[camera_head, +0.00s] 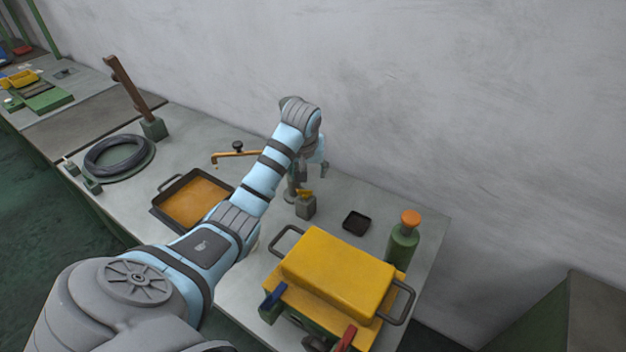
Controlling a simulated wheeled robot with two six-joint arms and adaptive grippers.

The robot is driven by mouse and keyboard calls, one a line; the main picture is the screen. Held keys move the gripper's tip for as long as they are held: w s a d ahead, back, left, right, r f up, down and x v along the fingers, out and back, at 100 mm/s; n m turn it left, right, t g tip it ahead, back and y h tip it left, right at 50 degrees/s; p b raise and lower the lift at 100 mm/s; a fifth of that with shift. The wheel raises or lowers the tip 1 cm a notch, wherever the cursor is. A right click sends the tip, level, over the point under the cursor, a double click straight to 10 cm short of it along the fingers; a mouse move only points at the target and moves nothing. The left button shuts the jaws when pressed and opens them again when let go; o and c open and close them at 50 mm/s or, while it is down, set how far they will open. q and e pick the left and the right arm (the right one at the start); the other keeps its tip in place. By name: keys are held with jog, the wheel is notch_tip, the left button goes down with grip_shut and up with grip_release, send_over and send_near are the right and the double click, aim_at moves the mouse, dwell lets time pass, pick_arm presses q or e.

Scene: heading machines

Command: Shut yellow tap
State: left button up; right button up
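A brassy yellow tap spout (228,154) with a dark knob on top shows left of my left arm. Its right end goes behind the arm, so its mount is hidden. A small yellow piece (304,193) sits on a grey block (306,208) to the right of the arm; I cannot tell if it belongs to the tap. My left arm comes in from the lower left and bends down near the wall. My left gripper (318,168) hangs above the bench behind the block, partly hidden; its opening is unclear. My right gripper is not in view.
An orange-bottomed tray (193,201) and a black hose coil (115,155) lie on the left of the bench. A yellow lidded box (338,272), a green bottle (402,243) and a small black dish (356,222) stand on the right. The wall borders the back.

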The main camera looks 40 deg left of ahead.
pick_arm(q)
jog(key=b, duration=0.1)
send_over(305, 191)
jog(key=s, duration=0.3)
notch_tip(305, 191, down, 6)
jog(key=w+f, duration=0.1)
jog(key=w+f+b, duration=0.1)
jog(key=f, duration=0.1)
jog(key=shift+w+d, duration=0.1)
jog(key=shift+d, duration=0.05)
jog(key=shift+w+f, duration=0.7)
jog(key=shift+f, duration=0.05)
jog(key=shift+s+r, duration=0.25)
jog(key=shift+s, duration=0.1)
jog(key=shift+s+r, duration=0.1)
jog(key=shift+s, duration=0.1)
jog(key=shift+c, duration=0.8)
jog(key=c, duration=1)
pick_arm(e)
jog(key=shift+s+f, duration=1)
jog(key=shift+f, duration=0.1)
